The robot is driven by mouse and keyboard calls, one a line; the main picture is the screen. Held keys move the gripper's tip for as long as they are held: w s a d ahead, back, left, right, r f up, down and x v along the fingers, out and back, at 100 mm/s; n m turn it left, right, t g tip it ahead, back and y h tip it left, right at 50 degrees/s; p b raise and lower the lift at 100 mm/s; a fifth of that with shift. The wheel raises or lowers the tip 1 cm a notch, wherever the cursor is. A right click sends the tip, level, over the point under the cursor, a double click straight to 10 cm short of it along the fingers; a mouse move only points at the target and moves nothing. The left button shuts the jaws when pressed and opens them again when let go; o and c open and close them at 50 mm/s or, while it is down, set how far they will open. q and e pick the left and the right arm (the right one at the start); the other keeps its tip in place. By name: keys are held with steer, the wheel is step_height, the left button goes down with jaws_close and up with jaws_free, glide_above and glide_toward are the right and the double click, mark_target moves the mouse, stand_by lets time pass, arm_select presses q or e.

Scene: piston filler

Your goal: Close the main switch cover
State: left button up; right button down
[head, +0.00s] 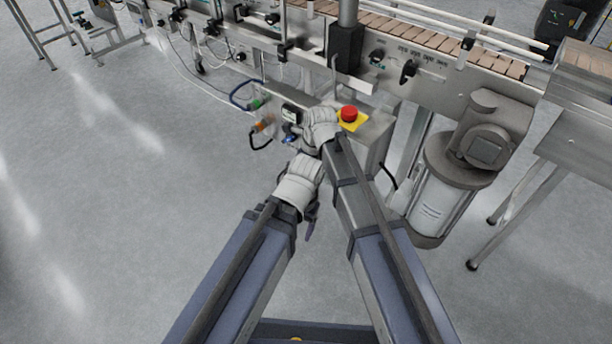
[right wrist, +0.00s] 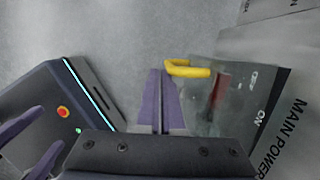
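In the right wrist view, a see-through cover with a yellow handle (right wrist: 188,70) lies in front of a red switch lever (right wrist: 218,92) on a grey panel marked ON, OFF and MAIN POWER. I cannot tell how far the cover stands off the panel. My right gripper (right wrist: 161,75) has its purple fingers together, tips just left of the handle, with nothing seen between them. In the head view, my right wrist hides the switch. My left gripper (head: 309,232) hangs lower left, away from the box; its two fingers show apart in the right wrist view (right wrist: 22,128).
A steel control box (head: 372,138) carries a red emergency button (head: 348,113) on a yellow plate, close to my right wrist. A motor drum (head: 440,190) stands to its right. A conveyor (head: 430,45) runs behind. The floor to the left is free.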

steer(key=shift+w+a, duration=0.3)
steer(key=shift+w, duration=0.3)
stand_by(0.4)
